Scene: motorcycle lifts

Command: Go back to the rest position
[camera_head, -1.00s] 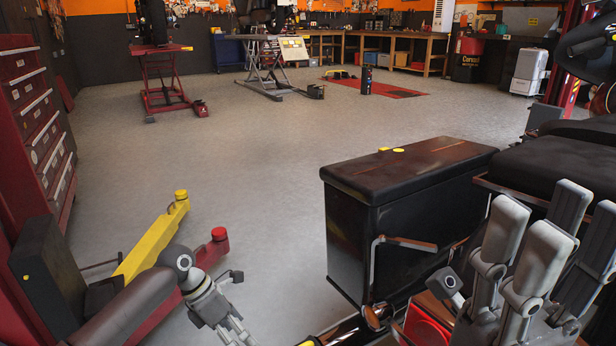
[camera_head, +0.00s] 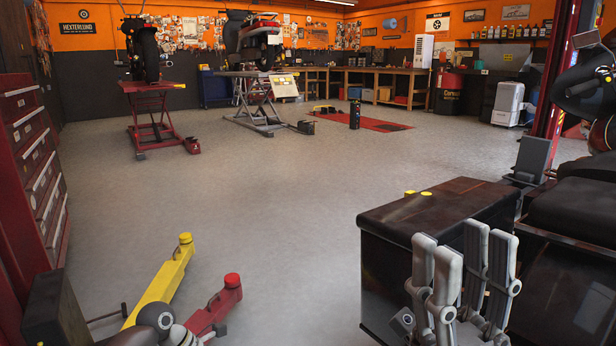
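My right gripper (camera_head: 461,270) is in front of the black case at the lower right, with its fingers pointing up. Its light grey and dark finger pads stand apart, with nothing between them. My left arm shows only as a dark joint and a grey piece at the bottom edge, left of centre. The fingers of my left gripper are out of the picture.
A black case (camera_head: 435,207) stands close behind my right gripper, beside a dark motorcycle (camera_head: 582,190). Yellow (camera_head: 162,280) and red (camera_head: 218,303) lift arms lie low at the left. A red drawer cabinet (camera_head: 35,170) lines the left. The middle floor is clear.

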